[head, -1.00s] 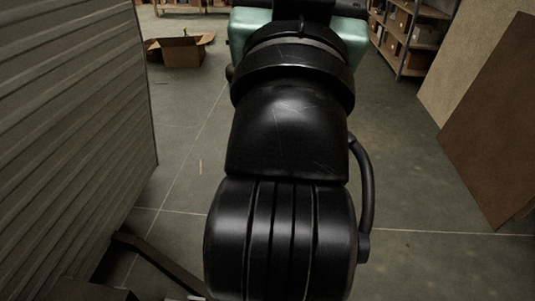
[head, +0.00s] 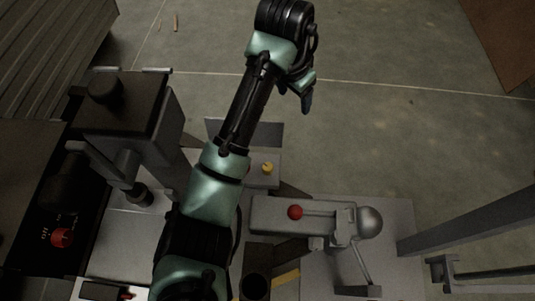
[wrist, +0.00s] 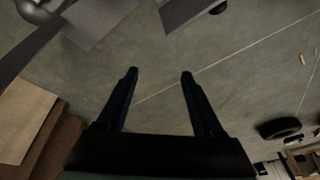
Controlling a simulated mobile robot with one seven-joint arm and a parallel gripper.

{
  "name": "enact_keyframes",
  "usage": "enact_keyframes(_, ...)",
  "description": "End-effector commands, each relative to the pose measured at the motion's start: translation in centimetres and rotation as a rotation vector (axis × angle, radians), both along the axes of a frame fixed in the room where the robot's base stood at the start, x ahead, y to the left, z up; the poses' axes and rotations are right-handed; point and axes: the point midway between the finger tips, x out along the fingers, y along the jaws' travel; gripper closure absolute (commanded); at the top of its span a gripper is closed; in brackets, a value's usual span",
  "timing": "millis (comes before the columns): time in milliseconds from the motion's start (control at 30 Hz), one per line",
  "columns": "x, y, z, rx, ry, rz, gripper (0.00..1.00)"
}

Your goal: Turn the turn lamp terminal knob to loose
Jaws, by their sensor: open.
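Several knobs show in the head view, and I cannot tell for sure which is the turn lamp terminal knob. A red knob (head: 61,238) with small white marks is on a dark panel at the lower left. A small yellow knob (head: 267,168) and a red ball-shaped knob (head: 295,212) sit on grey hardware near the middle. A black round knob (head: 104,90) tops a dark box at the left. My gripper (wrist: 160,73) is open and empty above bare floor, well apart from all of them. It also shows at the top of the head view.
A ribbed wall panel (head: 45,40) stands at the upper left. Grey metal bars (head: 470,225) cross the right side. In the wrist view a tire (wrist: 280,128) lies at the right and brown boards (wrist: 38,125) at the left.

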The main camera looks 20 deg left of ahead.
Motion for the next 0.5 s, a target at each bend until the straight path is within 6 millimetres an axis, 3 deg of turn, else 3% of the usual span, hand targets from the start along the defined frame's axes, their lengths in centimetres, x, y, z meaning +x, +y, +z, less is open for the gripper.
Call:
enact_keyframes(33, -1.2, 1.2, -3.7, 0.01, 0.074, 0.004, 0.32)
enact_keyframes(133, -3.3, 2.8, -6.9, 0.023, 0.192, 0.002, 0.32)
enact_keyframes(300, -5.5, 4.2, -9.4, 0.028, 0.3, 0.003, 0.32)
enact_keyframes(500, -5.9, 4.3, -11.4, 0.029, 0.321, 0.002, 0.32)
